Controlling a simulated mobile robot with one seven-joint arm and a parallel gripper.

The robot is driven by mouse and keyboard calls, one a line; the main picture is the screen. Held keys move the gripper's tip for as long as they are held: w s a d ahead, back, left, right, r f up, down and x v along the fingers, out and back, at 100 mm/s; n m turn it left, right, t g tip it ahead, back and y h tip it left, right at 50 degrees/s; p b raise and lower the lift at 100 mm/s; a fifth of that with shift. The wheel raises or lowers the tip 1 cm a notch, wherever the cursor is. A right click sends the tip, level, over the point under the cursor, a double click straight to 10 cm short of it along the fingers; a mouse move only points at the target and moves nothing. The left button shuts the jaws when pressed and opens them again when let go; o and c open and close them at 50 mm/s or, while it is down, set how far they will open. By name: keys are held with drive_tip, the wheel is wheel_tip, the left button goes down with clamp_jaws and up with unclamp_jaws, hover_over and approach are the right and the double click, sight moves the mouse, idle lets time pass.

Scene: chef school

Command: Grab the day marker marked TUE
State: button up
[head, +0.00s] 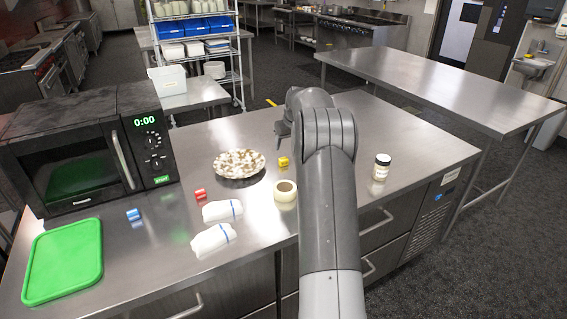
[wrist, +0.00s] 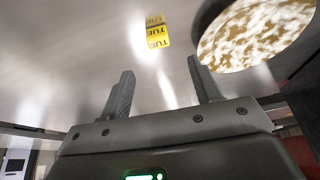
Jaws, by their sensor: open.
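The yellow day marker marked TUE (wrist: 156,36) lies on the steel counter. It also shows in the head view (head: 283,162), between the speckled plate and the tape roll. In the wrist view it is beyond the fingertips and roughly between their lines, with the letters upside down. My gripper (wrist: 160,78) is open and empty, apart from the marker. In the head view only a small part of my gripper shows beside the arm (head: 283,130); the rest is hidden behind the arm.
A speckled plate (head: 239,164) is left of the marker; a tape roll (head: 285,191) is just in front. A red marker (head: 200,194), a blue marker (head: 134,215), folded white cloths (head: 222,210), a jar (head: 381,167), a green board (head: 63,260) and a microwave (head: 85,150) share the counter.

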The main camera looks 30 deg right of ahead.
hover_over(284, 159)
drive_tip(key=s, duration=0.2)
drive_tip(key=f, duration=0.4)
drive_tip(key=shift+w+a+f, duration=0.1)
drive_tip(key=shift+a, duration=0.1)
drive_tip(key=x, duration=0.5)
drive_tip(key=shift+d+f, duration=0.15)
drive_tip(key=shift+c, duration=0.2)
drive_tip(key=c, duration=1)
